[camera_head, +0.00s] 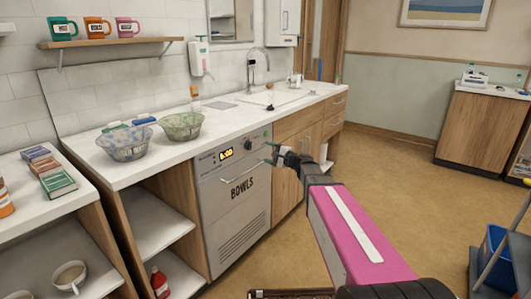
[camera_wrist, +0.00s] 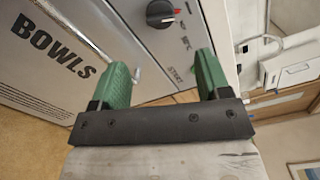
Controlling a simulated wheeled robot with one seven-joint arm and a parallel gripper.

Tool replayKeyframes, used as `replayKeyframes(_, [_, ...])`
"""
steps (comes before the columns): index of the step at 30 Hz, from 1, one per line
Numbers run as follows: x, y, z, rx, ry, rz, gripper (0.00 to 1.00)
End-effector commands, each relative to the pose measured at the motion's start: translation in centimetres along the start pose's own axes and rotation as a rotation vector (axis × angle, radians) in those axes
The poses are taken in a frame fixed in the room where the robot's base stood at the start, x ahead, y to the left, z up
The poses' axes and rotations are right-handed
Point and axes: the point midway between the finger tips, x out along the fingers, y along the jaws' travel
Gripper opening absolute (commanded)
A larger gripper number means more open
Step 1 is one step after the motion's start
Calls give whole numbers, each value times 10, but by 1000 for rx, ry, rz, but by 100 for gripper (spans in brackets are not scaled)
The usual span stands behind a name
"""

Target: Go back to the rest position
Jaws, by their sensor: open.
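My gripper (camera_head: 272,153) is at the end of my pink arm, in front of the grey machine labelled BOWLS (camera_head: 238,190). In the wrist view, my gripper (camera_wrist: 163,78) shows two green fingers spread apart with nothing between them. The machine's front (camera_wrist: 120,40) with a dark knob and a START mark lies just beyond the fingers. I cannot tell whether a fingertip touches the panel. The machine's display is lit, and its front appears closed.
A white counter (camera_head: 150,172) above the machine holds two mesh bowls (camera_head: 125,143), (camera_head: 181,126), a bottle and a sink. Open shelves (camera_head: 155,225) are at left. A blue bin on a cart (camera_head: 492,255) stands at right. The floor (camera_head: 400,160) between is clear.

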Motion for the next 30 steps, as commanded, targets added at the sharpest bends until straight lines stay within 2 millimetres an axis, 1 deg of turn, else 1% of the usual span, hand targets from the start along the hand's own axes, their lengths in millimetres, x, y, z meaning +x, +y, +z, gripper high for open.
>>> replayKeyframes(10, [-1, 2, 1, -4, -1, 5, 70])
replayKeyframes(11, [-2, 3, 1, -8, -1, 12, 70])
replayKeyframes(14, [-7, 16, 6, -43, -5, 61, 70])
replayKeyframes(17, [-18, 41, 12, -110, -14, 157, 70])
replayKeyframes(20, [-34, 73, 20, -199, -29, 289, 70])
replayKeyframes(21, [-42, 87, 23, -236, -36, 348, 70])
replayKeyframes(23, [-55, 109, 27, -292, -48, 441, 70])
replayKeyframes(24, [-66, 124, 29, -330, -58, 507, 70])
replayKeyframes(26, [-83, 144, 32, -387, -73, 608, 70])
replayKeyframes(27, [-95, 159, 34, -425, -85, 679, 70])
replayKeyframes(29, [-115, 179, 36, -477, -103, 785, 70])
replayKeyframes(30, [-129, 191, 37, -512, -114, 857, 70])
